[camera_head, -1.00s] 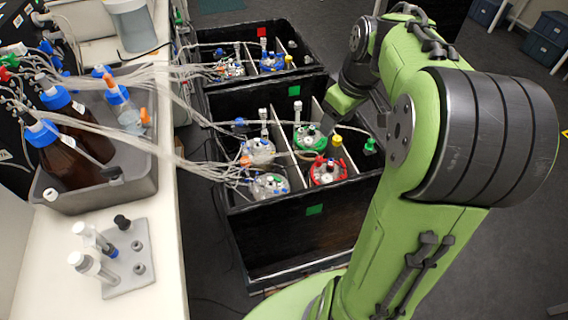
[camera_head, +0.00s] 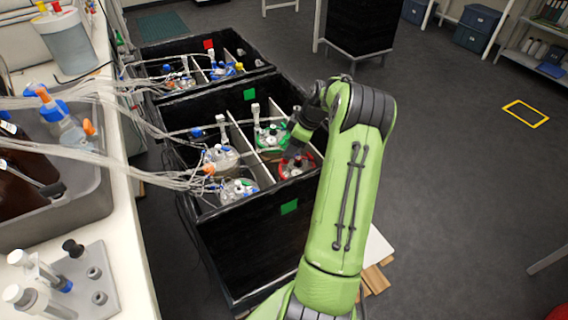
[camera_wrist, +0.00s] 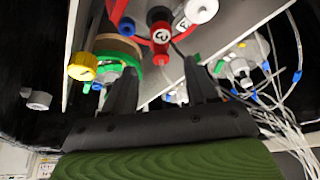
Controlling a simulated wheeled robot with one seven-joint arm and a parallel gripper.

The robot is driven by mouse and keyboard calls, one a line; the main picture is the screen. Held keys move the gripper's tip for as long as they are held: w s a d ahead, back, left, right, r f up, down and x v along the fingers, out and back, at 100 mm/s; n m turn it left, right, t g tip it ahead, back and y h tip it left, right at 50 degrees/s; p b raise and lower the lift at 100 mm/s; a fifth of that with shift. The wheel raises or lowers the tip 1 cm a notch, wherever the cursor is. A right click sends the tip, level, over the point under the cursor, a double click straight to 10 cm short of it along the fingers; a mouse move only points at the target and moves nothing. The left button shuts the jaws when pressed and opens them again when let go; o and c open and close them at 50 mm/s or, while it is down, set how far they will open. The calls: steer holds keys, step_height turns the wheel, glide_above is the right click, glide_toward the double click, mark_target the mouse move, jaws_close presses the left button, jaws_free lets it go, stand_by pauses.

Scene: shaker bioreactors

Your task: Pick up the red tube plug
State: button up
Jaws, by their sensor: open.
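A red plug-like part marked 3 (camera_wrist: 161,36), with a dark round end, shows at the top middle of the wrist view, beside a white cap (camera_wrist: 200,11). It lies just beyond the fingertips of my gripper (camera_wrist: 160,66), between their lines and not touching them as far as I can see. My gripper is open with nothing between its fingers. A red-ringed vessel (camera_wrist: 117,10) is next to the plug. In the head view this red-ringed vessel (camera_head: 296,168) sits in the near box's right compartment, and my gripper is down beside it. The plug cannot be made out there.
The near black box (camera_head: 245,240) has dividers and holds several vessels. A green-ringed vessel (camera_head: 271,136) stands behind the red one; a yellow cap (camera_wrist: 82,67) is left of my fingers. Loose tubes (camera_head: 110,162) run to the bench (camera_head: 140,285).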

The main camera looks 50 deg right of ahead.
steer(key=b+x, duration=0.2)
steer(key=x, duration=0.4)
steer(key=shift+r, duration=0.15)
jaws_close()
